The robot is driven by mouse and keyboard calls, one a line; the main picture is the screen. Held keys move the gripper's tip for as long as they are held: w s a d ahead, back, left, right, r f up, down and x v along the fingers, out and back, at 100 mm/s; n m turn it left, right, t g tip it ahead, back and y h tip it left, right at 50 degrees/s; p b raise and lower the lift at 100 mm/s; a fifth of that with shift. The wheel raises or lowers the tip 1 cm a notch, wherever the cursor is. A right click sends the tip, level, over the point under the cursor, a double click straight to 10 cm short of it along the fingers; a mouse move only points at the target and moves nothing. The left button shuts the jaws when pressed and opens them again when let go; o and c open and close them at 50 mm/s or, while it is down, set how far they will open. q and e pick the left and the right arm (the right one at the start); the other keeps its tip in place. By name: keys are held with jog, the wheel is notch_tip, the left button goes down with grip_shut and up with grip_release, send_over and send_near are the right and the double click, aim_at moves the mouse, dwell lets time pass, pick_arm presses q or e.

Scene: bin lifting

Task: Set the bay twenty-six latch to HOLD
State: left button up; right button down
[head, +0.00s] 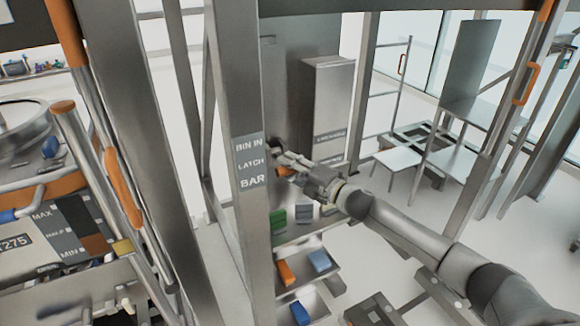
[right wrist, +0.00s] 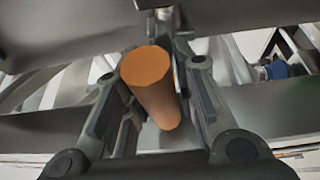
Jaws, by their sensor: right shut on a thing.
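In the head view only a small orange bit of the handle (head: 285,171) shows at the fingers. The latch's markings, including HOLD, cannot be read in either view. My left gripper does not show.
Shelves below hold green, orange and blue blocks (head: 320,261). At the left stands equipment with a MAX and MIN gauge (head: 50,235) and orange-gripped bars (head: 122,188). A grey cabinet (head: 328,105) stands behind my right gripper.

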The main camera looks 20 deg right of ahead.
notch_tip(320, 180, up, 2)
jog(key=shift+w, duration=0.15)
jog(key=c, duration=1.3)
grip_release()
jog(key=shift+c, duration=0.2)
jog(key=shift+o, duration=0.7)
jog(key=shift+a+f, duration=0.1)
jog(key=shift+a, duration=0.05)
jog(key=shift+f, duration=0.2)
jog(key=shift+r, duration=0.15)
jog(key=shift+s+d+r, duration=0.1)
jog(key=shift+s+d, duration=0.1)
jog(key=shift+s, duration=0.2)
jog(key=shift+s+d+r+p, duration=0.25)
jog(key=shift+s+d+p, duration=0.05)
jog(key=shift+s, duration=0.25)
jog(key=shift+s+d+r+p, duration=0.2)
jog(key=shift+s+d+p, duration=0.1)
jog(key=shift+s, duration=0.25)
jog(key=s+d+r+p, duration=0.2)
jog(key=s+d+r, duration=0.1)
jog(key=s, duration=0.4)
jog(key=shift+s+d+p, duration=0.25)
jog(key=shift+d+p, duration=0.05)
jog(key=shift+r, duration=0.15)
